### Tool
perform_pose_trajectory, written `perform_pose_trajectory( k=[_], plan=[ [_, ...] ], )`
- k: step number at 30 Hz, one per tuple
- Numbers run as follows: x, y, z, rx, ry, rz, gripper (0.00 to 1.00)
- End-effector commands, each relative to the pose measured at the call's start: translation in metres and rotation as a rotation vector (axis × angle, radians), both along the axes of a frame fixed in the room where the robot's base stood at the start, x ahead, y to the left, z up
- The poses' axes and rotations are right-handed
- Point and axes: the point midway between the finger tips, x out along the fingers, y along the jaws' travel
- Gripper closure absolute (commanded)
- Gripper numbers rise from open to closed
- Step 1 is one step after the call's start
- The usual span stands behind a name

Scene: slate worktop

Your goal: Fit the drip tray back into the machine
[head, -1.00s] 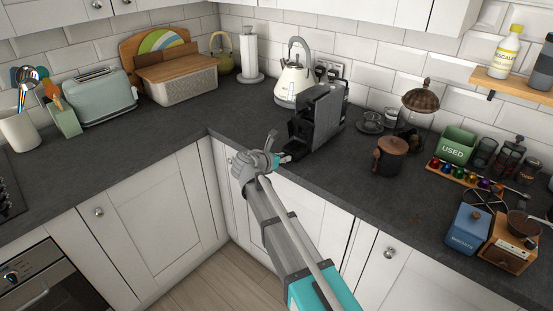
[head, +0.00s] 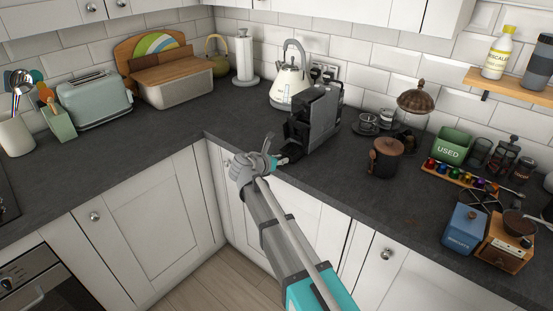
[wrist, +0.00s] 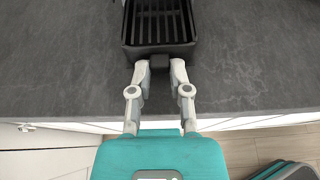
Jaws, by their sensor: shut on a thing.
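The coffee machine (head: 318,122) is a dark upright block on the worktop, right of the picture's middle. The drip tray (wrist: 160,46) is black with a slatted top; in the wrist view it lies straight ahead of my gripper, its far end cut off by the top edge. My gripper (wrist: 160,68) is shut on the small tab at the tray's near end. In the head view my gripper (head: 279,160) is at the machine's front left, near the counter edge. The tray is mostly hidden there, so I cannot tell how it sits against the machine.
A cream kettle (head: 290,82) stands behind the machine. Glass cups (head: 367,124) and a dark lidded pot (head: 386,158) stand to its right. The worktop (head: 232,118) left of the machine is clear. The counter's front edge runs beneath my gripper.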

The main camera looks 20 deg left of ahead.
Motion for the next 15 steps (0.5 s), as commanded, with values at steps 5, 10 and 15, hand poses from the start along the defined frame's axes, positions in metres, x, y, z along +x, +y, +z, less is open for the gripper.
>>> perform_pose_trajectory(
  k=[5,10,15],
  plan=[
    [0.0002,-0.0001,0.0001,0.000,0.000,0.000,1.00],
    [0.0002,-0.0001,0.0001,0.000,0.000,0.000,1.00],
    [0.0002,-0.0001,0.0001,0.000,0.000,0.000,0.50]
  ],
)
